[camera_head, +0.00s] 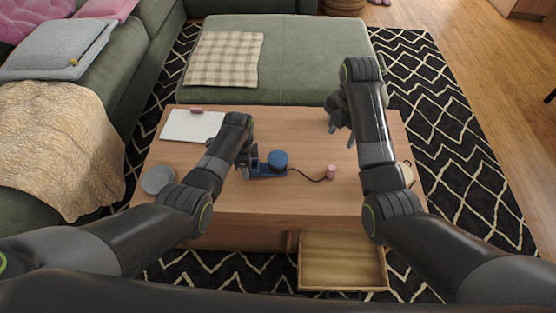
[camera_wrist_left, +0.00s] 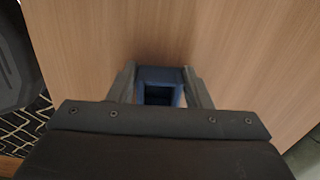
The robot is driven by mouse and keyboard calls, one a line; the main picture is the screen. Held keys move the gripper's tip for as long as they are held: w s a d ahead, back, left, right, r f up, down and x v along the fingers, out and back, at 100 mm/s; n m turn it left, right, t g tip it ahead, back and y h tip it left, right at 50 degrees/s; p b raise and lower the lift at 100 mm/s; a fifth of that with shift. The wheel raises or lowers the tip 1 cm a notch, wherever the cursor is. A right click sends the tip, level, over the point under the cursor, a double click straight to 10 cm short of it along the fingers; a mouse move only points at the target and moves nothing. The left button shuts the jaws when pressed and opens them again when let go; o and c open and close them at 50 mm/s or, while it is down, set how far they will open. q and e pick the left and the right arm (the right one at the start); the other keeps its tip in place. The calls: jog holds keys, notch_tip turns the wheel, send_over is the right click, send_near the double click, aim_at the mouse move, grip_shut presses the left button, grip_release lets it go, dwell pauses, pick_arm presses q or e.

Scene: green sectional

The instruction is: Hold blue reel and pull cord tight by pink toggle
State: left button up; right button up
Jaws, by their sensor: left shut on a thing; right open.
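The blue reel (camera_head: 278,160) sits on the wooden table, with a flat blue base (camera_head: 268,173) under it. A dark cord (camera_head: 305,177) runs from it to the right in a slack curve, ending at the pink toggle (camera_head: 331,171), which rests on the table. My left gripper (camera_head: 246,170) is shut on the left end of the reel's base. In the left wrist view a hollow blue part (camera_wrist_left: 159,88) sits between its two fingers (camera_wrist_left: 160,92). My right gripper (camera_head: 342,118) is open and empty above the table, farther back than the toggle.
The table (camera_head: 290,125) has a white notebook (camera_head: 192,125) at back left and a grey disc (camera_head: 157,179) at left. A light mug-like object (camera_head: 405,173) is partly hidden by my right arm. An open drawer (camera_head: 342,262) sticks out in front.

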pick_arm(q)
jog(key=o, duration=1.1)
jog(key=shift+r, duration=0.1)
notch_tip(320, 180, up, 12)
jog(key=shift+f, duration=0.1)
